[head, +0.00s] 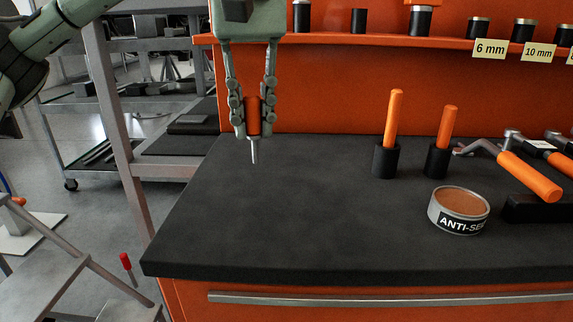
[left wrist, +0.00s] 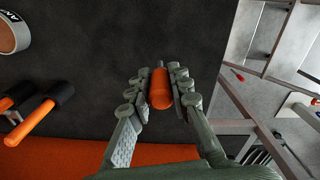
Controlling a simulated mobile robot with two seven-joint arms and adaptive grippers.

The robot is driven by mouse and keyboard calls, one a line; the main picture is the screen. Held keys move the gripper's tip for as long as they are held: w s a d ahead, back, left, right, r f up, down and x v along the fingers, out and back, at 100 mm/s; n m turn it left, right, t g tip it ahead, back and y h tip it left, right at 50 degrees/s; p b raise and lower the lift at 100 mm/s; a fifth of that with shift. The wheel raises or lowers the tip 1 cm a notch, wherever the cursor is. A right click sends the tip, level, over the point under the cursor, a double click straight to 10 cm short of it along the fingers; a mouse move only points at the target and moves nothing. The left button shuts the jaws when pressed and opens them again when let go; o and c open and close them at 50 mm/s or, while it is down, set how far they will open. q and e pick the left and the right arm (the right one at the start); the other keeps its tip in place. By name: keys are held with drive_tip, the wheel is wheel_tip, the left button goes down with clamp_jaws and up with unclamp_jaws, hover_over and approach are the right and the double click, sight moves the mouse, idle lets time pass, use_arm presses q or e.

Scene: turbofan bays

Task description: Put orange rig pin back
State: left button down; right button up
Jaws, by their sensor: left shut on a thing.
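My left gripper (head: 253,108) is shut on the orange rig pin (head: 254,117), holding it upright with its thin metal tip pointing down, above the left part of the dark worktop. In the left wrist view the orange pin (left wrist: 160,89) sits between the fingers of my left gripper (left wrist: 160,92). Two black holders stand on the worktop to the right, a left one (head: 385,162) and a right one (head: 436,161). Each has an orange handle upright in it, the left handle (head: 394,118) and the right handle (head: 446,127). My right gripper is not in view.
An anti-seize tin (head: 459,211) stands right of centre on the worktop (head: 290,220). Orange-handled tools (head: 530,177) lie at the right. A shelf (head: 400,42) with sockets runs along the back. A grey cart (head: 115,120) stands at the left. The worktop's middle is clear.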

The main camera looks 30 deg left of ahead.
use_arm(q)
drive_tip(key=d+f, duration=0.1)
drive_tip(key=f, duration=0.1)
drive_tip(key=d+f, duration=0.2)
drive_tip(key=w+d+f, duration=0.1)
drive_tip(key=f, duration=0.1)
drive_tip(key=shift+d+f, duration=0.25)
drive_tip(key=shift+f, duration=0.15)
drive_tip(key=c, duration=1.4)
unclamp_jaws()
drive_tip(key=shift+f, duration=0.1)
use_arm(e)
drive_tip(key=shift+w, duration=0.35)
